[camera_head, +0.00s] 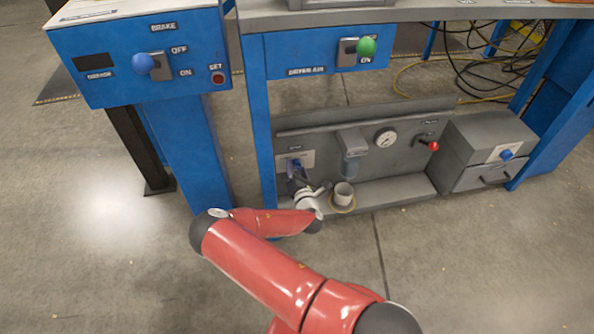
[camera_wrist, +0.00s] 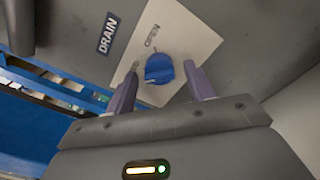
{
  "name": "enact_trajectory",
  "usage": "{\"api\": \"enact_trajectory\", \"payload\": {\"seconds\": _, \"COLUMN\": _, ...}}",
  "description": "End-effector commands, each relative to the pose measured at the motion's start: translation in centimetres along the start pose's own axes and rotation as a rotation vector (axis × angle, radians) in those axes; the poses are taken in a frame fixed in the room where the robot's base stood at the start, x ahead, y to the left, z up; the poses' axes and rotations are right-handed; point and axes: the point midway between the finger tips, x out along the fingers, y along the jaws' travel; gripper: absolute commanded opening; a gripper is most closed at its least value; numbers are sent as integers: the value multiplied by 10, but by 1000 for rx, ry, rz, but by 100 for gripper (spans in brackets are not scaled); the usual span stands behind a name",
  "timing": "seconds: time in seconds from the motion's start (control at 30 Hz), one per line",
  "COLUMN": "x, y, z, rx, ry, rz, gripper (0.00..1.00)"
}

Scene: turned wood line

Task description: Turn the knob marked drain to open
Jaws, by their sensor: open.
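The drain knob (camera_wrist: 159,69) is a small blue knob on a pale plate (camera_wrist: 185,35) in the wrist view. A dark blue label reading DRAIN (camera_wrist: 108,33) is beside it, and the word OPEN is printed on the plate. A second marking on the plate is partly hidden by a finger. My gripper (camera_wrist: 160,80) is open, with one purple finger on each side of the knob. Gaps show between the fingers and the knob. In the head view my gripper (camera_head: 296,172) is at the lower grey panel's left end and largely hides the knob.
The grey panel (camera_head: 400,158) also carries a filter bowl (camera_head: 354,165), a gauge (camera_head: 386,137) and a red-ended lever (camera_head: 433,146). A pale cup (camera_head: 343,192) stands on the ledge close to my wrist. A blue table leg (camera_head: 262,130) is just left of my gripper.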

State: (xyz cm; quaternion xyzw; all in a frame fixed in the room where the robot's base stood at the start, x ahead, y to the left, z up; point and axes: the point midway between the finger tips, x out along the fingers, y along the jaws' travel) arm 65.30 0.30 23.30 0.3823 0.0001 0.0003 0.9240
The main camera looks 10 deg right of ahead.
Motion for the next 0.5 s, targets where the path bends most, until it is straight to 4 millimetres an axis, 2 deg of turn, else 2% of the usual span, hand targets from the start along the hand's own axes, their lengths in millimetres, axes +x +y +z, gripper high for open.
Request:
{"api": "enact_trajectory", "payload": {"seconds": 0.07, "x": 0, "y": 0, "z": 0, "rx": 0, "ry": 0, "rz": 0, "gripper": 54}}
{"api": "enact_trajectory", "payload": {"seconds": 0.4, "x": 0, "y": 0, "z": 0, "rx": 1, "ry": 0, "rz": -1, "gripper": 9}}
{"api": "enact_trajectory", "payload": {"seconds": 0.5, "x": 0, "y": 0, "z": 0, "rx": 2, "ry": 0, "rz": -1, "gripper": 9}}
